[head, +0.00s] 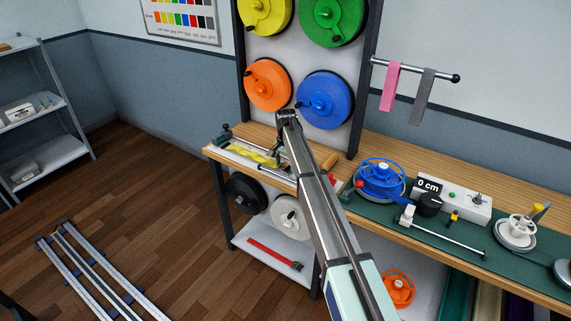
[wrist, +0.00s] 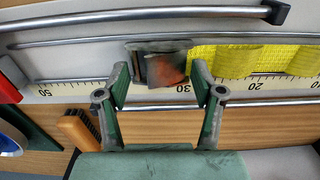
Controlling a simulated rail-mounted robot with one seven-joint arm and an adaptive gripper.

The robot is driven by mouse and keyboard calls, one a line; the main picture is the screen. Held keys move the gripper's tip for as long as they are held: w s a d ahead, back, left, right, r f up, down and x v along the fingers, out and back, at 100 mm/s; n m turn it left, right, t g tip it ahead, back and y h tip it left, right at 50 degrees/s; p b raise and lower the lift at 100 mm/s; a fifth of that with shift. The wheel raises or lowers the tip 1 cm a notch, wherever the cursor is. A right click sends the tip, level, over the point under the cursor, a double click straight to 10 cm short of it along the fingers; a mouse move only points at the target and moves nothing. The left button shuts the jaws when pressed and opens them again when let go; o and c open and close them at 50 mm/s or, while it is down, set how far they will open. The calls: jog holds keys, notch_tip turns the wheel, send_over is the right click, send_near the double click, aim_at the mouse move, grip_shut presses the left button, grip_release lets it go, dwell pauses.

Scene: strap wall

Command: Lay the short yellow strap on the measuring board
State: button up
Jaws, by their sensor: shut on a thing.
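The yellow strap (head: 240,154) lies wavy along the pale measuring board (head: 228,148) at the left end of the bench. In the wrist view the strap (wrist: 285,62) runs right from my gripper (wrist: 160,62), above the printed scale of the board (wrist: 75,90). My gripper is shut on a dark grey piece with an orange patch at the strap's left end, near the 30 mark. The fingers stand either side of this piece. The strap's far end is outside the wrist view. In the head view my arm hides part of the board.
A wooden-backed brush (wrist: 78,128) and a red part (wrist: 8,88) sit at the left in the wrist view. A blue reel (head: 380,180) and a length display (head: 428,187) stand right of my arm.

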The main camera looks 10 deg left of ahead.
jog(key=o, duration=1.3)
notch_tip(320, 180, up, 12)
